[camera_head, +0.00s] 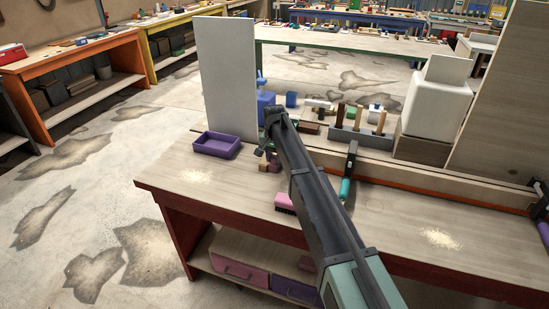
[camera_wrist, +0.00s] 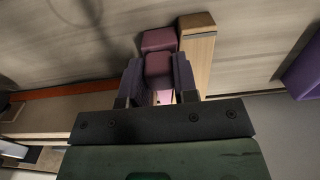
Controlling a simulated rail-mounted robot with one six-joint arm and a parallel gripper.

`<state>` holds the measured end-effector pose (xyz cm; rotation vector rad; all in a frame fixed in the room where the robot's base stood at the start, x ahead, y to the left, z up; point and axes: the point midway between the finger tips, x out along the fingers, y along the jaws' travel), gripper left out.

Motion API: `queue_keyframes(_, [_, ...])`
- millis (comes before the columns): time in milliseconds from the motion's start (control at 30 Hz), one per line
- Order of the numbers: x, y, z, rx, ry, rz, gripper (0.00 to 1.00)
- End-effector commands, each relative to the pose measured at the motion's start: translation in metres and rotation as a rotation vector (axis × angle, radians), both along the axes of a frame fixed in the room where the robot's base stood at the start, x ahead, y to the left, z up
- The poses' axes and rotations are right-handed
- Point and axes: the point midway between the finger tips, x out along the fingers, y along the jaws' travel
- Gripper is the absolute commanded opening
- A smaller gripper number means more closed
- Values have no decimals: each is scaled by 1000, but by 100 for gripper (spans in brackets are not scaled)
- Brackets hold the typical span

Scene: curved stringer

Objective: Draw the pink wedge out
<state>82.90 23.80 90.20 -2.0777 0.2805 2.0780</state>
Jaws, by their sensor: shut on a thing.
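In the wrist view the two dark fingers of my gripper (camera_wrist: 158,78) stand on either side of a dull pink block (camera_wrist: 158,63), which I take to be the pink wedge. The fingers are closed on it. A paler pink patch shows lower down between the fingers. A second mauve block (camera_wrist: 159,39) lies just beyond it, and a wooden strip (camera_wrist: 197,50) stands close along the right side. In the head view my gripper (camera_head: 266,150) points down at the bench, largely hidden by my arm. Small maroon blocks (camera_head: 275,164) show below it; the wedge's taper cannot be made out.
A purple tray (camera_head: 216,144) and an upright white panel (camera_head: 226,75) are left of my gripper. A pink brush (camera_head: 284,203) lies in front. A rack with wooden handles (camera_head: 360,138) and a green-handled clamp (camera_head: 347,180) are to the right. The bench's front left is clear.

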Motion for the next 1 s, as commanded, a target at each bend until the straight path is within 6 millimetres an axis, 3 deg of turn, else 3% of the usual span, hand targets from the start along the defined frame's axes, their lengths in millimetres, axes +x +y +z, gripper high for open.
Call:
queue_keyframes(300, [-45, 20, 0, 0, 0, 1, 0])
queue_keyframes(600, [-50, 23, 0, 0, 4, 0, 0])
queue_keyframes(633, [-50, 23, 0, 0, 4, 0, 29])
queue_keyframes(800, [-50, 23, 0, 0, 3, 0, 53])
queue_keyframes(1000, [-49, 23, 0, 0, 1, 0, 53])
